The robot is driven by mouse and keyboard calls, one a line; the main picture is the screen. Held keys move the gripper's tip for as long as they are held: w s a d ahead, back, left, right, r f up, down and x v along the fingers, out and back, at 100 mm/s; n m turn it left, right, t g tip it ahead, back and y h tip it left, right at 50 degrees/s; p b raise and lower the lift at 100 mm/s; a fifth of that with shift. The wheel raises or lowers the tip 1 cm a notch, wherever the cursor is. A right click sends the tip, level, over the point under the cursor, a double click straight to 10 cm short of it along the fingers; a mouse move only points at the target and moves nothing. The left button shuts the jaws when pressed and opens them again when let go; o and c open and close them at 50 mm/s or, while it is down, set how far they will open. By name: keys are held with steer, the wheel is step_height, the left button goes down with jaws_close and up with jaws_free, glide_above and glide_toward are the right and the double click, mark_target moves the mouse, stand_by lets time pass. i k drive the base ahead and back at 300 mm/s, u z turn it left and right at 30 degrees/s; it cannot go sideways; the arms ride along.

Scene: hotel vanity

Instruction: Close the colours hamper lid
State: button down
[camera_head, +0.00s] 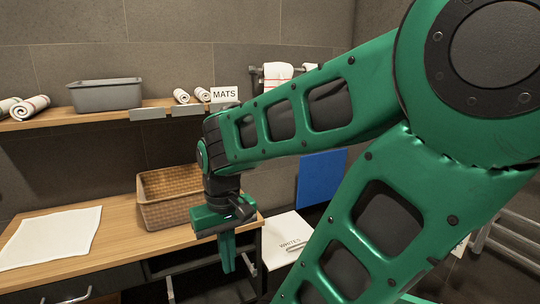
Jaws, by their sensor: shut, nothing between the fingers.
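A blue panel (322,178) stands upright behind and right of the white lid; it looks like the raised lid of the colours hamper, though no label shows on it. The hamper body below it is mostly hidden behind my arm. My gripper (228,267) is shut and empty, pointing down in front of the counter's right end. It is left of the blue panel and apart from it.
A white lid marked WHITES (280,232) lies flat right of my gripper. A woven basket (165,217) and a white towel (50,237) are on the wooden counter (112,240). A shelf above holds a grey bin (105,95), rolled towels and a MATS sign (224,94).

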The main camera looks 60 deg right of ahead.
mark_target(321, 174)
steer(key=u, duration=0.55)
steer(key=i, duration=0.45)
steer(key=z, duration=2.4)
